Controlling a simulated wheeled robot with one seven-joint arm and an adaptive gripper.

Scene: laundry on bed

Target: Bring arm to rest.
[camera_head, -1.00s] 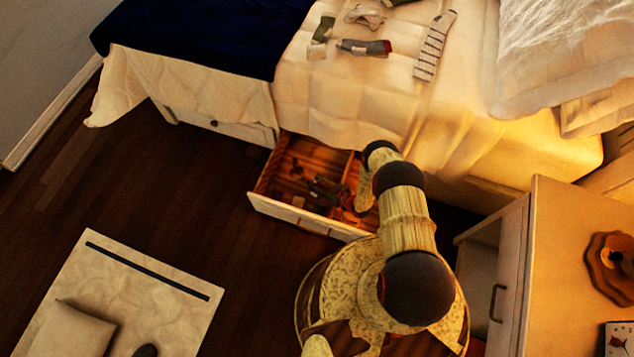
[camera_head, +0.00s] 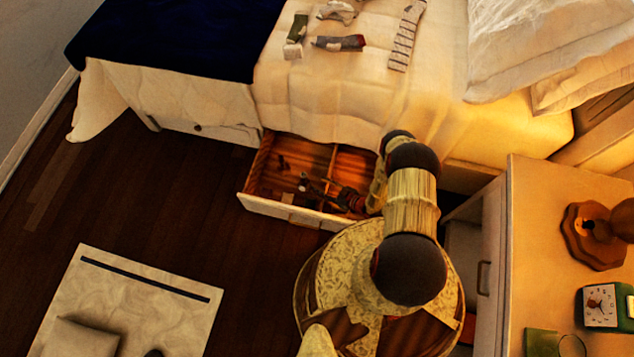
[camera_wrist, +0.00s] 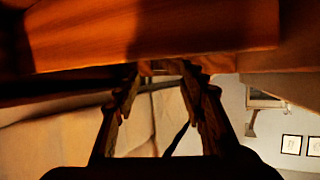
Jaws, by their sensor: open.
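My gripper (camera_head: 318,188) is over or inside the open wooden drawer (camera_head: 283,212) under the bed; I cannot tell its exact height. My arm reaches to it from the right, over the drawer's right end. In the wrist view, the two fingers of my gripper (camera_wrist: 160,75) stand apart with nothing seen between them. A wooden board (camera_wrist: 180,50) fills the top of that view, close to the fingertips. Part of the drawer's right side is hidden behind my arm.
The bed (camera_head: 340,95) bears several socks, among them a striped one (camera_head: 405,40). Dark floor (camera_head: 165,210) is clear left of the drawer.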

